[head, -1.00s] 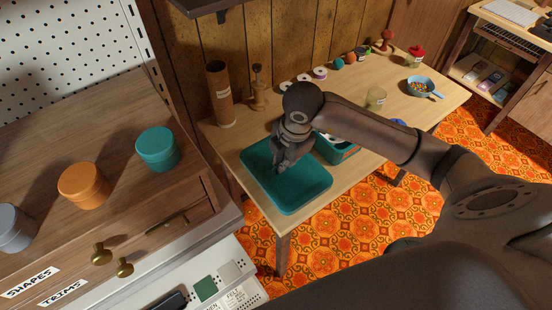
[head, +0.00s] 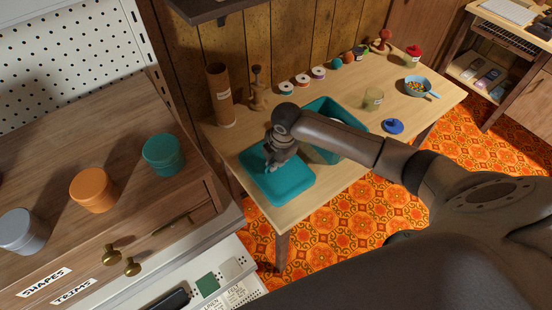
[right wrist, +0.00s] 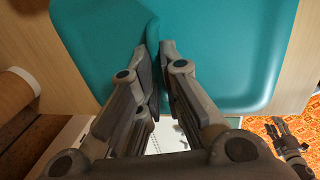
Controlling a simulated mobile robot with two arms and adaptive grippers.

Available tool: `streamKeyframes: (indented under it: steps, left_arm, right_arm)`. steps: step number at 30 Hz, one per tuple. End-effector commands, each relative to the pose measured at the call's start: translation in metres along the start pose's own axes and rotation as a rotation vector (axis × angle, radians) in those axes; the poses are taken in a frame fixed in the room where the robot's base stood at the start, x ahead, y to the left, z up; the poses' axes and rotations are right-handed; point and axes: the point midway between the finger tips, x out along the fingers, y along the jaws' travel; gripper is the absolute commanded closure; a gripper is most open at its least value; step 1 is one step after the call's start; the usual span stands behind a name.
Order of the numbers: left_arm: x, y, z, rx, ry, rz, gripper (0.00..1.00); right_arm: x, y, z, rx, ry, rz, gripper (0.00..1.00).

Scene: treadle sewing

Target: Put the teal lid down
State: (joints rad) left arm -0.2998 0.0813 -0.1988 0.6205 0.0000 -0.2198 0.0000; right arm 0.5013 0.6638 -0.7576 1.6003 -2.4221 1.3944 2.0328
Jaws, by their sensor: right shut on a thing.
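The teal lid (head: 290,186) is a flat rounded rectangle over the left end of the wooden table, close to its front edge. It lies level, at or just above the tabletop; I cannot tell whether it touches. My right gripper (head: 274,164) is above it, shut on its raised middle grip. In the right wrist view the lid (right wrist: 225,55) fills the upper part, with the fingers (right wrist: 156,75) closed on the ridge. The open teal bin (head: 325,106) stands just behind and right, partly hidden by my right arm. My left gripper (right wrist: 287,133) shows small at the lower right of that view.
On the table (head: 349,182) stand a cardboard tube (head: 220,95), a wooden spindle (head: 258,90), thread spools, a glass (head: 373,98), a blue lid (head: 393,126) and a blue pan (head: 420,86). A cabinet with round tubs (head: 163,154) is at the left.

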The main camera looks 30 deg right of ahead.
Motion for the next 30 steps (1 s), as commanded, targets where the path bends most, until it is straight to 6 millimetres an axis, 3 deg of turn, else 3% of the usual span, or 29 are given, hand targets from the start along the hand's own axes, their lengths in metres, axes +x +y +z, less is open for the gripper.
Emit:
streamKeyframes:
  steps: [8,9,14,23,30]
  left_arm:
    - [0.004,0.004,0.001,0.002,-0.001,0.005,0.6]
    - [0.003,0.004,0.001,0.002,-0.002,0.005,0.6]
    - [0.003,0.004,0.001,0.002,-0.002,0.005,0.6]
    - [0.002,0.004,0.001,0.001,-0.002,0.004,0.6]
    - [0.003,0.003,0.001,0.0,-0.002,0.003,0.6]
  right_arm:
    - [0.004,-0.001,-0.001,0.0,0.001,0.0,1.0]
    - [0.003,-0.001,0.0,0.0,0.001,0.0,0.89]
    - [0.002,-0.001,0.0,0.0,0.001,0.0,0.71]
    - [0.001,0.0,0.0,0.0,0.001,0.0,0.71]
    - [-0.025,0.001,0.0,0.0,0.001,0.004,0.71]
